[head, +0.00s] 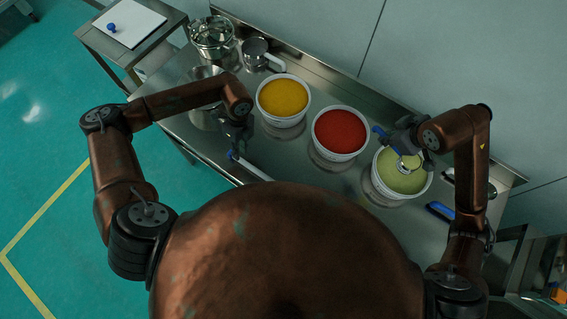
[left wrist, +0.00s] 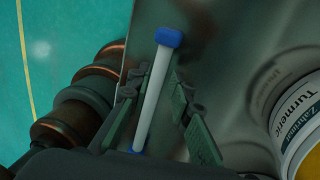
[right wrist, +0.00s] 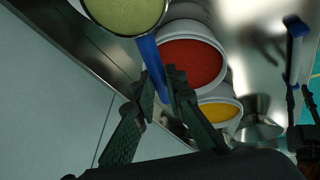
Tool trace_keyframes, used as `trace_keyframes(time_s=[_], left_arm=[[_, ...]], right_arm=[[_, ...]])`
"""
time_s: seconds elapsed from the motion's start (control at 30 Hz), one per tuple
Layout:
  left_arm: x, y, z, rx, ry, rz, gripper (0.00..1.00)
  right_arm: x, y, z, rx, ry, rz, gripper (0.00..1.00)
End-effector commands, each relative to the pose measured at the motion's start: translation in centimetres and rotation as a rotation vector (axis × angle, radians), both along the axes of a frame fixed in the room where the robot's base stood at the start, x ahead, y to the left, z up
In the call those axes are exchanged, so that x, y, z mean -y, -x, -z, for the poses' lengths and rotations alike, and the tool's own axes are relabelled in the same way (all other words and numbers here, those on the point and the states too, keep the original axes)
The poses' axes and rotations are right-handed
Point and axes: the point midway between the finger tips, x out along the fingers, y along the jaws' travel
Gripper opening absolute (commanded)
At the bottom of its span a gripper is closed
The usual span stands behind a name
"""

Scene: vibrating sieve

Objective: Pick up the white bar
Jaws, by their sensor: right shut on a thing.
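The white bar (head: 252,169) has blue ends and lies near the table's front edge. In the left wrist view the white bar (left wrist: 154,100) passes between the spread fingers of my left gripper (left wrist: 160,92), close to the left finger, with a gap on the right. My left gripper (head: 236,146) is just above the bar's far end in the head view. My right gripper (right wrist: 160,88) is shut on the blue handle (right wrist: 149,55) of a scoop (head: 408,164), over the tub of green powder (head: 378,184).
A tub of red powder (head: 340,134) and a tub of yellow powder (head: 283,97) stand on the steel table. Metal pots (head: 213,36) and a saucepan (head: 256,53) are at the back left. A blue-handled tool (head: 440,211) lies at the right.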

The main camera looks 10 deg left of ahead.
Motion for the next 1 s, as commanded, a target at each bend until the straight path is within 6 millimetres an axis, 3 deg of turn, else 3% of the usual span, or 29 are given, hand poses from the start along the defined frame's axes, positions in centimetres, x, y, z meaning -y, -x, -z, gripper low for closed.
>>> trace_keyframes(time_s=[0.17, 0.43, 0.67, 1.0], left_arm=[[-0.2, 0.2, 1.2, -0.003, 0.0, -0.001, 0.2], [-0.5, 0.7, 4.9, -0.002, 0.001, 0.0, 0.2], [-0.5, 0.7, 5.2, 0.0, 0.001, 0.001, 0.2], [-0.5, 0.7, 5.1, 0.0, 0.001, 0.001, 0.0]], right_arm=[[0.0, 0.0, -0.2, 0.001, 0.0, 0.0, 0.0], [0.0, 0.0, -0.6, 0.001, 0.0, 0.0, 0.0], [0.0, 0.0, -0.5, 0.001, 0.0, 0.0, 0.0], [0.0, 0.0, -0.5, 0.001, 0.0, 0.0, 0.0]])
